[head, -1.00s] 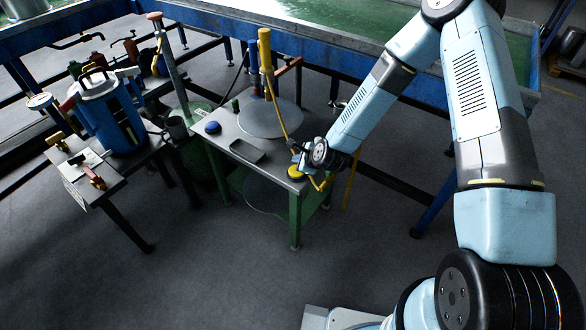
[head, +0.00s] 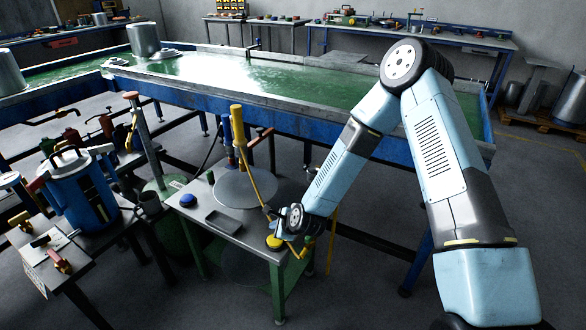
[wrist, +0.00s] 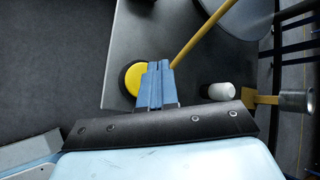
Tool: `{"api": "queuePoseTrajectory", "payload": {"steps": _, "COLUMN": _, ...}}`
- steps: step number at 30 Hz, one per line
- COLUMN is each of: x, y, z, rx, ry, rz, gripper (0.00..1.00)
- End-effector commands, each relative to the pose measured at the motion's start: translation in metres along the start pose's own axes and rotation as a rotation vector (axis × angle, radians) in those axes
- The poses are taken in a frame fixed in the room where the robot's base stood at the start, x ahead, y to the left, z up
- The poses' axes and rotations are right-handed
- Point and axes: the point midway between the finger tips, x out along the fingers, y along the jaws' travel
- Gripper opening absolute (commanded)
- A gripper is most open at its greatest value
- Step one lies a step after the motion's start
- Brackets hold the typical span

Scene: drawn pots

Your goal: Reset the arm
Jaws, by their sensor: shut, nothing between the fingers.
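My gripper (wrist: 156,68) shows in the wrist view with its two blue fingers together, shut and empty. Its tips are over the edge of a yellow round button with a dark base (wrist: 132,78), on the corner of a small table. Whether they touch it cannot be told. In the head view my arm reaches down from the right to the same yellow button (head: 274,241) at the front right corner of the green-legged table (head: 243,238). The gripper's fingers are hard to make out there, mostly hidden by the wrist.
On the small table are a round grey plate (head: 245,190), a black tray (head: 223,221) and a blue button (head: 188,200). A yellow post (head: 238,130) rises behind. A blue pot (head: 82,195) stands left. A long green-topped bench (head: 270,85) lies behind my arm. Open floor is in front.

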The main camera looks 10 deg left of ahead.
Motion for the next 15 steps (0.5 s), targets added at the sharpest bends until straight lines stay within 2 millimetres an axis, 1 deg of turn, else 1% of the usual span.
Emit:
{"api": "queuePoseTrajectory", "payload": {"steps": 4, "x": -0.005, "y": -0.007, "z": 0.000, "rx": -0.028, "ry": 0.004, "rz": 0.000, "gripper": 0.00}}
{"api": "queuePoseTrajectory", "payload": {"steps": 7, "x": -0.016, "y": -0.020, "z": -0.002, "rx": -0.092, "ry": 0.016, "rz": 0.004, "gripper": 0.00}}
{"api": "queuePoseTrajectory", "payload": {"steps": 11, "x": -0.040, "y": -0.045, "z": -0.004, "rx": -0.216, "ry": 0.042, "rz": 0.015, "gripper": 0.00}}
{"api": "queuePoseTrajectory", "payload": {"steps": 15, "x": -0.070, "y": -0.070, "z": -0.009, "rx": -0.355, "ry": 0.077, "rz": 0.034, "gripper": 0.00}}
